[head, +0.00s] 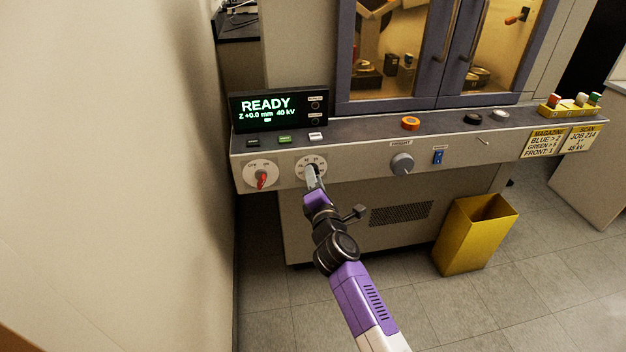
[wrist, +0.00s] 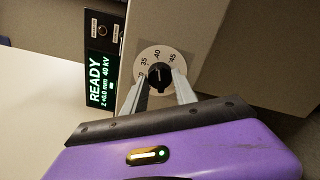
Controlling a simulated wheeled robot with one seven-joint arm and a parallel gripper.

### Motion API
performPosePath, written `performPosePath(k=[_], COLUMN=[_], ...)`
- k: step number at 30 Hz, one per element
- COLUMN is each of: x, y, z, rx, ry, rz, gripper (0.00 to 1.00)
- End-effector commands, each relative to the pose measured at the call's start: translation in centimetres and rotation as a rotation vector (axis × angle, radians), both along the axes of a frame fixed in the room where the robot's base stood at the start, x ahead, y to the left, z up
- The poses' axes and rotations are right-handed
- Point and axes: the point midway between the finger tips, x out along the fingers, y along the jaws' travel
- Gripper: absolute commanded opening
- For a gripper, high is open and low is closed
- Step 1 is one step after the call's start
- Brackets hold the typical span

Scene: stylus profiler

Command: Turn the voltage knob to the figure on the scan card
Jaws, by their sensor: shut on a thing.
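The voltage knob (wrist: 159,75) is small and black, on a white dial (wrist: 146,57) marked 35, 40 and 45. Its pale mark appears to point near 40. My gripper (wrist: 160,82) is shut on the knob, one finger on each side. In the head view my gripper (head: 313,172) reaches the dial on the panel front and mostly hides the knob. The display (head: 279,108) reads READY, Z +0.0 mm, 40 kV. The yellow scan card (head: 576,143), at the panel's right end, reads JOB 214 and 45 kV.
A red-handled dial (head: 262,178) sits left of the voltage dial. A grey knob (head: 402,164) and blue switch (head: 438,157) sit to the right. A magazine card (head: 544,142) adjoins the scan card. A yellow bin (head: 474,235) stands on the floor. A wall is close at left.

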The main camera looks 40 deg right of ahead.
Motion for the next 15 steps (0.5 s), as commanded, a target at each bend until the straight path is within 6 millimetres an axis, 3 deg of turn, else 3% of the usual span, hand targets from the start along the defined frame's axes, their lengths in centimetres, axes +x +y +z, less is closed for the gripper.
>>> performPosePath(k=[8, 15], x=[0.0, 0.07], y=[0.07, 0.16], z=[-0.35, -0.74], rx=[0.032, 0.425], ry=[-0.017, -0.285], rz=[0.0, 0.003], gripper=[0.0, 0.0])
